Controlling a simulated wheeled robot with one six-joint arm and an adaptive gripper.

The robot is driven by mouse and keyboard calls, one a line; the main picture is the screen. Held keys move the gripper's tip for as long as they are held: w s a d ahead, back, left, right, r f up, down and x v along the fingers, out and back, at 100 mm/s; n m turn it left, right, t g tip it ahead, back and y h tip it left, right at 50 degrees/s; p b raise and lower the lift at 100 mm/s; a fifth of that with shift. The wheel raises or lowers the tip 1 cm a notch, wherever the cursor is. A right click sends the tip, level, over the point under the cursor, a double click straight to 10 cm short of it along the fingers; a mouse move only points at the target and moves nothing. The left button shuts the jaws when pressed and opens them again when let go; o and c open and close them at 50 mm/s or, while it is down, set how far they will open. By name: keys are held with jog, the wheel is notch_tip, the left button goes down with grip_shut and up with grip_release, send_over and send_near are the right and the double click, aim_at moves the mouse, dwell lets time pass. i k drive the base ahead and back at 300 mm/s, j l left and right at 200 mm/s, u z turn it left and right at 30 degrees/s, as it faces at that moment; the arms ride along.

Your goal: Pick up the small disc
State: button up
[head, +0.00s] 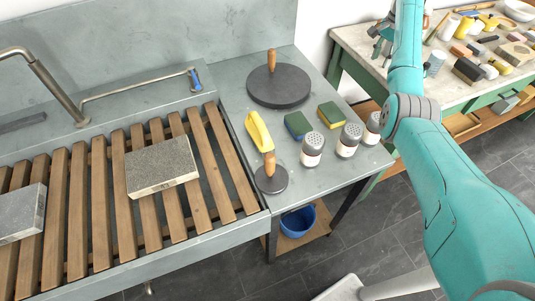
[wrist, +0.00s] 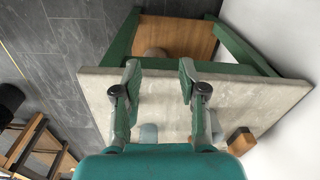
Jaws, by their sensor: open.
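The small disc (head: 271,181) is dark grey and round, with an upright wooden handle. A larger dark disc (head: 279,88) with a similar handle lies farther back. My gripper (head: 382,38) is far to the right of and behind the small disc, over the edge of the other bench. The wrist view shows its two fingers (wrist: 159,72) spread apart with nothing between them. The small disc is not in the wrist view.
Two sponges (head: 298,125) and several shakers (head: 312,151) stand right of the small disc. A slatted rack with a stone slab (head: 161,166) lies left. A cluttered bench (head: 350,40) stands back right. A blue bucket (head: 297,221) sits below the counter.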

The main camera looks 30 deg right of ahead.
aim_at(271, 178)
jog(key=j+z, duration=0.1)
jog(key=j, duration=0.75)
jog(key=j+z, duration=0.1)
jog(key=j, duration=0.7)
jog(key=k+j+z, duration=0.1)
jog(key=j, duration=0.7)
jog(key=j+z, duration=0.1)
jog(key=j, duration=0.6)
